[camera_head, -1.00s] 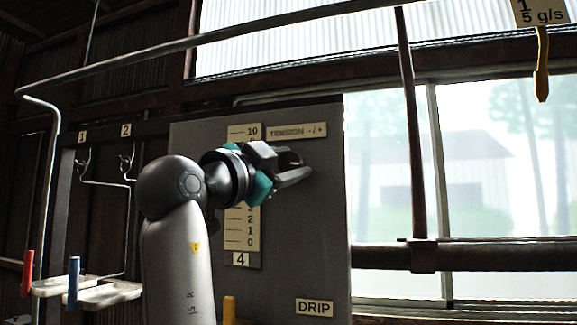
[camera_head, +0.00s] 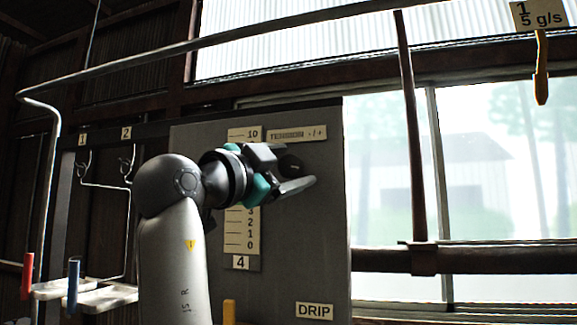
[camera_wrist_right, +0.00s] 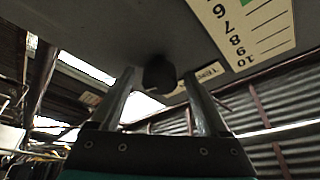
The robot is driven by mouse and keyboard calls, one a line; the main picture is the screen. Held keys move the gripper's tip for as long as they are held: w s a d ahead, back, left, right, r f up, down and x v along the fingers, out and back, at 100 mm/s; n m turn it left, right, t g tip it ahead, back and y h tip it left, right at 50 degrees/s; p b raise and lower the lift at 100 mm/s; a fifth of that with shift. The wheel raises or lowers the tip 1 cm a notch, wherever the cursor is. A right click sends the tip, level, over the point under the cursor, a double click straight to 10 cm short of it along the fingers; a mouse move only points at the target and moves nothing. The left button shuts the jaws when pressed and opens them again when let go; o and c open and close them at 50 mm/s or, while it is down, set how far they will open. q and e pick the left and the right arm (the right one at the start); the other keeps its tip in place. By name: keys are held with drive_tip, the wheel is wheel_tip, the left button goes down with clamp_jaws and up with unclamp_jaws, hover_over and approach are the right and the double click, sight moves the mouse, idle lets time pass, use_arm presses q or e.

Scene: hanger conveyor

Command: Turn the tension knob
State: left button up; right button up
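The dark round tension knob (camera_head: 291,164) sits on the grey panel (camera_head: 300,240), below the "TENSION -/+" label (camera_head: 298,134). My right gripper (camera_head: 298,172) is at the panel with its fingers apart. In the right wrist view, the knob (camera_wrist_right: 160,75) lies between the two finger ends of my right gripper (camera_wrist_right: 161,80), with a gap on each side. The gripper hides part of the number scale (camera_head: 240,232) left of the knob. My left gripper is not in view.
A "DRIP" label (camera_head: 314,310) and a yellow handle (camera_head: 229,312) are low on the panel. Red (camera_head: 27,275) and blue (camera_head: 73,283) handles stand at far left beside hanging wire hooks. An overhead rail (camera_head: 210,40) crosses above. A window is at right.

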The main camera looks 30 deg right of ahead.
drive_tip(key=shift+a, duration=0.1)
drive_tip(key=shift+s+a+f, duration=0.1)
drive_tip(key=shift+a+f, duration=0.1)
drive_tip(key=shift+a, duration=0.05)
drive_tip(key=b+v, duration=0.4)
drive_tip(key=v, duration=1)
drive_tip(key=shift+s+a, duration=0.15)
drive_tip(key=shift+a, duration=0.1)
drive_tip(key=shift+r, duration=0.15)
